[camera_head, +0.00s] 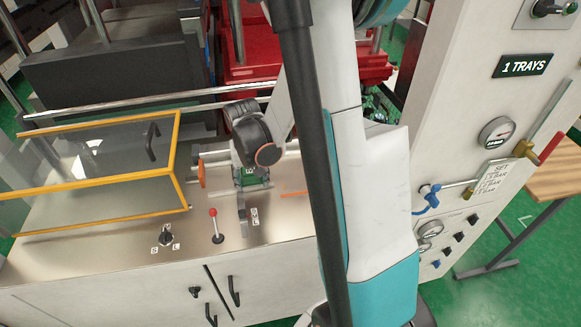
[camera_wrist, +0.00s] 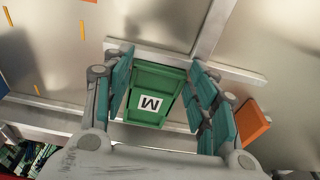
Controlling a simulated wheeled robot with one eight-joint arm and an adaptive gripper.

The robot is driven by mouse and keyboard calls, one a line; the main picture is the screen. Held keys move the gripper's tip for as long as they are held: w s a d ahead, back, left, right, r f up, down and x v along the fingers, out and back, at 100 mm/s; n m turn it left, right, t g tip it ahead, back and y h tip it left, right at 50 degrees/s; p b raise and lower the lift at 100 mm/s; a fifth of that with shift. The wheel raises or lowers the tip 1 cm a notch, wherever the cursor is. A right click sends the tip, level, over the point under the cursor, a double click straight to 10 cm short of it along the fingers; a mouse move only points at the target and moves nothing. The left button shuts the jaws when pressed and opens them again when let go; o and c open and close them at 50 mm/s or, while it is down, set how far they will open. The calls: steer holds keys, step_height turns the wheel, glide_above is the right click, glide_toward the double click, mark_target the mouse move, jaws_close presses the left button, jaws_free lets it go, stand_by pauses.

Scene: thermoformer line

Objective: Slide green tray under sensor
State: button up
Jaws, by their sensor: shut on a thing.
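The green tray (camera_wrist: 145,82), with a white label bearing a dark letter, lies between the two teal-padded fingers of my gripper (camera_wrist: 162,70) in the wrist view. The fingers are shut on its two sides. In the head view the green tray (camera_head: 251,180) shows small, below my wrist and partly hidden by it, on the pale metal tabletop. An orange block (camera_wrist: 252,121) is just right of the fingers in the wrist view. An orange part (camera_head: 201,175) stands left of the tray in the head view. I cannot tell which part is the sensor.
A clear guard with a yellow frame (camera_head: 95,178) stands left on the metal tabletop (camera_head: 110,245). A red-knobbed lever (camera_head: 214,226) and a black selector knob (camera_head: 166,237) are near the front. Metal rails (camera_wrist: 155,46) run beside the tray. A white panel with gauges (camera_head: 497,133) rises at right.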

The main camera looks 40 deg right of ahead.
steer(key=shift+w+a+f, duration=0.1)
steer(key=shift+w+a, duration=0.1)
steer(key=shift+a, duration=0.25)
steer(key=o, duration=1.3)
steer(key=shift+w, duration=0.15)
steer(key=shift+r, duration=0.7)
steer(key=r, duration=0.3)
steer(key=s+r, duration=0.1)
steer(key=r, duration=0.6)
steer(key=shift+s+a+r, duration=0.25)
steer(key=shift+s+a, duration=0.1)
steer(key=shift+a, duration=0.05)
